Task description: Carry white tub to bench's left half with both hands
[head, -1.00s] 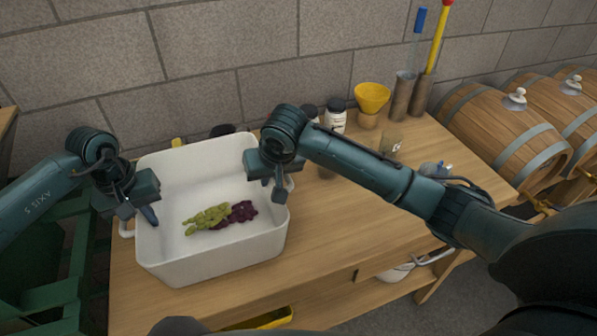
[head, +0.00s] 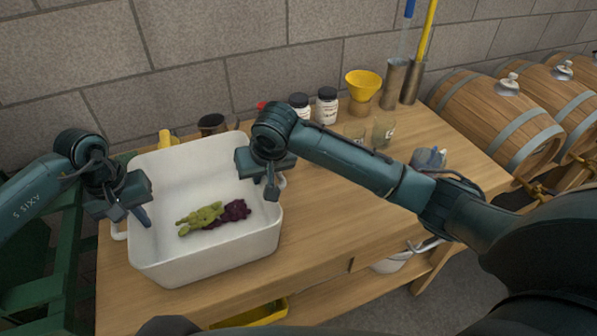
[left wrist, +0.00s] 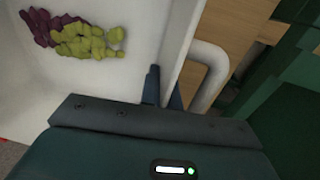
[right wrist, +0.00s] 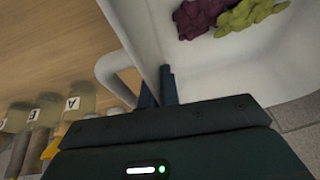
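The white tub (head: 210,256) is over the left part of the wooden bench (head: 330,230). I cannot tell whether its base touches the top. Green grapes (head: 200,219) and dark purple grapes (head: 236,210) lie inside it. My left gripper (head: 142,212) is shut on the tub's left wall; the left wrist view shows its fingers (left wrist: 163,90) either side of the wall, beside a white loop handle (left wrist: 212,75). My right gripper (head: 271,187) is shut on the right wall; in the right wrist view its fingers (right wrist: 156,90) straddle the wall, beside the other handle (right wrist: 115,70).
Behind the tub are a dark mug (head: 211,124), a yellow object (head: 166,139) and white jars (head: 327,107). A yellow funnel (head: 364,84) and glasses (head: 384,131) stand further right. Barrels (head: 497,120) are beyond the right end. The front middle of the bench is clear.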

